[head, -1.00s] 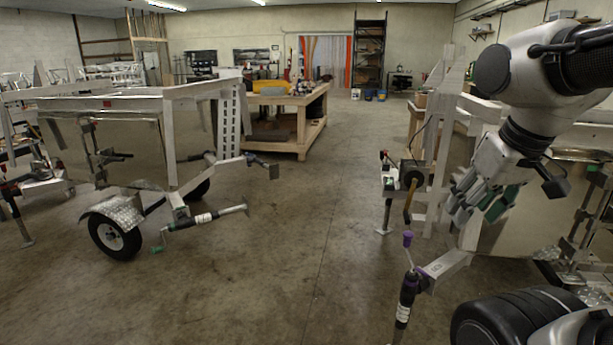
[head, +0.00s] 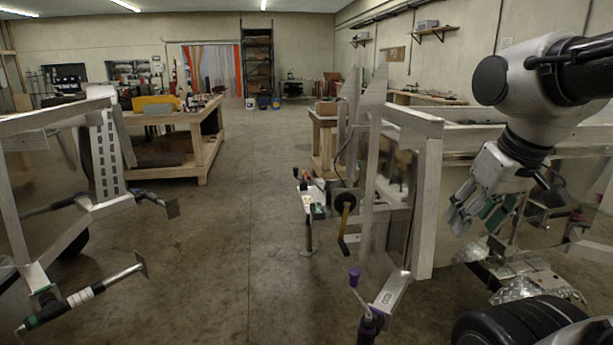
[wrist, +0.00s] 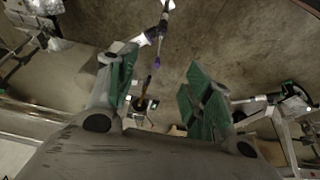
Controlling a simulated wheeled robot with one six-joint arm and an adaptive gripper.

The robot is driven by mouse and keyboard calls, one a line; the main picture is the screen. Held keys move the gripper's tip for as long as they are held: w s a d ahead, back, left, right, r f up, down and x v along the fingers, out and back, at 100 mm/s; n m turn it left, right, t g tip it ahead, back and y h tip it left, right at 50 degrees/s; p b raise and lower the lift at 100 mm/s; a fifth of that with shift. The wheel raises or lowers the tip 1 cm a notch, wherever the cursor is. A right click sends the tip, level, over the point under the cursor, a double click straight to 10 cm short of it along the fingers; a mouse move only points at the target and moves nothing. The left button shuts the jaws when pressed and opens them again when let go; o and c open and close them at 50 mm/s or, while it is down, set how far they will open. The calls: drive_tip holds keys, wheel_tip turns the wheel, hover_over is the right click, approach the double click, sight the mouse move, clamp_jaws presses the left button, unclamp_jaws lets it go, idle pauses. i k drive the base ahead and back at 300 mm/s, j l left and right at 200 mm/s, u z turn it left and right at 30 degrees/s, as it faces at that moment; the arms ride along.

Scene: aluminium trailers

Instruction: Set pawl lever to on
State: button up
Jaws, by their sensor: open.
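A winch (head: 345,201) with a dark round drum and a crank with a yellow-brown grip (head: 345,232) is on the front of the trailer (head: 428,190) at right. The pawl lever is too small to make out, so its setting cannot be told. My gripper (head: 472,218) is open and empty. In the head view it hangs to the right of the winch, apart from it. In the wrist view, the winch (wrist: 143,103) shows small and far off between the spread green-padded fingers of my gripper (wrist: 160,92).
A jack with a purple knob (head: 354,274) stands in front of the winch. A second trailer (head: 60,118) with a protruding jack (head: 90,295) is at left. A wooden workbench (head: 205,150) stands farther back. The concrete floor (head: 240,240) between the trailers is clear.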

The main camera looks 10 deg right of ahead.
sight(308, 174)
drive_tip(key=i+j+z, duration=0.1)
drive_tip(key=i+j, duration=0.35)
drive_tip(key=j, duration=0.25)
drive_tip(key=i+j+z, duration=0.15)
drive_tip(key=j, duration=0.2)
drive_tip(key=i+j+z, duration=0.1)
drive_tip(key=i+j, duration=0.35)
drive_tip(key=j, duration=0.3)
drive_tip(key=i+j+z, duration=0.15)
drive_tip(key=j, duration=0.25)
drive_tip(key=i+j, duration=0.2)
drive_tip(key=j, duration=0.2)
drive_tip(key=i+j+z, duration=0.15)
drive_tip(key=j, duration=0.25)
